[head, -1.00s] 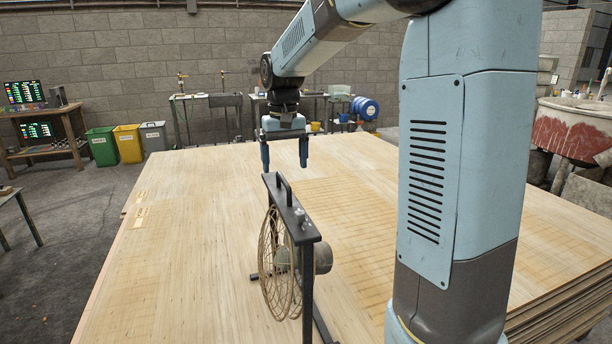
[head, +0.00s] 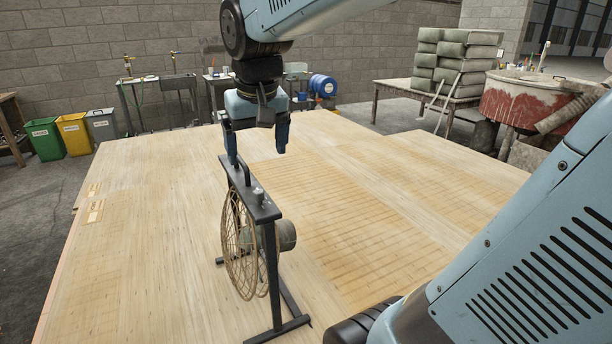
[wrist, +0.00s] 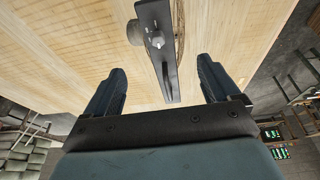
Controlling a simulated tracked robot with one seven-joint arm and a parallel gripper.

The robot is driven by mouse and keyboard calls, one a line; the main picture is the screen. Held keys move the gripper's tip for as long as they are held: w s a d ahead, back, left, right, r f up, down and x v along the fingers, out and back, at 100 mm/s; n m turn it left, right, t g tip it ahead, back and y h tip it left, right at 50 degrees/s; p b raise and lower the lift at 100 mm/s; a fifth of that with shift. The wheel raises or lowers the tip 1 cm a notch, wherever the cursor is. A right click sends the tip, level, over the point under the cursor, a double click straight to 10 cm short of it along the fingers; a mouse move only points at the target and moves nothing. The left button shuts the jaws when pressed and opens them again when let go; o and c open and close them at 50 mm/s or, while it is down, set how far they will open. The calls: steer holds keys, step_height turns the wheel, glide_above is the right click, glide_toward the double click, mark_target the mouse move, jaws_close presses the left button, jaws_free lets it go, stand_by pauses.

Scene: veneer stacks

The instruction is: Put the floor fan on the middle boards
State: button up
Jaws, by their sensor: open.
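The floor fan (head: 240,245) stands upright on the pale veneer boards (head: 340,230). It has a round wire cage, a dark frame with feet and a grey motor. A handle (head: 246,173) rises from its top bar. My gripper (head: 257,155) is open and empty, pointing down above the fan's far end; its left finger appears close to the handle. In the wrist view, the fan's top bar (wrist: 157,40) and handle lie between the open fingers (wrist: 158,75), apart from both. I cannot tell where the middle boards begin and end.
Board surface around the fan is clear, with darker grid-marked areas to its right. Green (head: 45,139), yellow (head: 73,134) and grey (head: 102,124) bins stand beyond the left edge. A table with stacked sacks (head: 460,65) and a red tub (head: 530,100) stand at the back right.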

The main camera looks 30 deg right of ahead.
steer(key=s+d+f+t, duration=0.2)
steer(key=s+d, duration=0.3)
steer(key=s, duration=0.4)
steer(key=shift+s+d+f, duration=0.3)
steer(key=shift+d+f, duration=0.05)
steer(key=shift+f, duration=0.35)
